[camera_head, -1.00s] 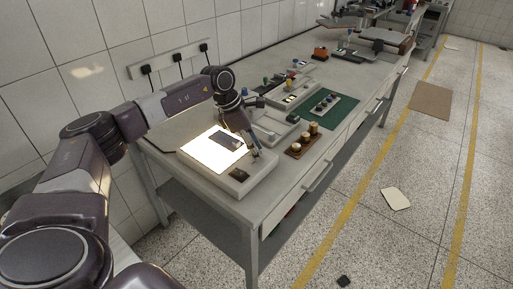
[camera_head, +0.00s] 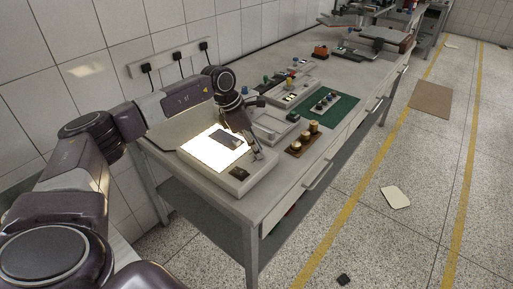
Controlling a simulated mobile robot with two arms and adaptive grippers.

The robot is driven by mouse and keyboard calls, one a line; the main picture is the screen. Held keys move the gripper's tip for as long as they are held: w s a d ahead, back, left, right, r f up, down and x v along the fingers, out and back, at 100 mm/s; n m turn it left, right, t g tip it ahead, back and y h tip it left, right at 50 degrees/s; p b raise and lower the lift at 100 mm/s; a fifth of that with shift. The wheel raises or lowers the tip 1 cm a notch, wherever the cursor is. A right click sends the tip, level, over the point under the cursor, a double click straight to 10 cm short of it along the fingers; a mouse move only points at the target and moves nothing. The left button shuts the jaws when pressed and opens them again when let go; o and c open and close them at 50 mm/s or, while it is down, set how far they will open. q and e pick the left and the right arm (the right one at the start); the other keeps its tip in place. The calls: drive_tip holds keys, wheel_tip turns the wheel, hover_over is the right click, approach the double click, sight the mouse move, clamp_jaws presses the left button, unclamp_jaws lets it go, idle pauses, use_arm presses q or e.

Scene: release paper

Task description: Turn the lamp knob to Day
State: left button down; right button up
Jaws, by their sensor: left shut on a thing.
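A light box (camera_head: 222,177) with a brightly lit panel (camera_head: 203,152) stands at the near end of the bench, with a dark rectangle lying on the panel. My left gripper (camera_head: 257,157) points down at the right side of the box and is shut on a small part there, which I take to be the lamp knob. The fingers hide the knob, so its setting cannot be read. A small dark plate (camera_head: 239,173) sits on the box's front corner, close to the fingers. My right gripper is not in view.
Right of the box, a wooden block (camera_head: 296,151) holds several round pieces. A grey tray (camera_head: 268,133), a green mat (camera_head: 343,106) and other devices stand further along the bench (camera_head: 274,196). Wall sockets with plugs (camera_head: 178,57) are behind.

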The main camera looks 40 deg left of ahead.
use_arm(q)
drive_tip(key=n+t, duration=0.1)
drive_tip(key=n, duration=0.1)
drive_tip(key=shift+d+n+y, duration=0.1)
drive_tip(key=shift+n+y, duration=0.3)
drive_tip(key=n+y+b, duration=0.1)
drive_tip(key=n, duration=0.2)
drive_tip(key=shift+d+n, duration=0.15)
drive_tip(key=shift+n, duration=0.15)
drive_tip(key=n+y+b, duration=0.1)
drive_tip(key=n, duration=0.2)
drive_tip(key=n+y+b, duration=0.1)
drive_tip(key=n+b, duration=0.1)
drive_tip(key=n, duration=0.1)
drive_tip(key=shift+d+n+y, duration=0.2)
drive_tip(key=shift+n+y, duration=0.1)
drive_tip(key=shift+y, duration=0.1)
drive_tip(key=n+y+b, duration=0.1)
drive_tip(key=n, duration=0.2)
drive_tip(key=shift+r+n, duration=0.1)
drive_tip(key=shift+n, duration=0.3)
drive_tip(key=shift+y+b, duration=0.3)
drive_tip(key=shift+n+g, duration=0.3)
drive_tip(key=shift+n, duration=0.1)
drive_tip(key=c, duration=1.8)
unclamp_jaws()
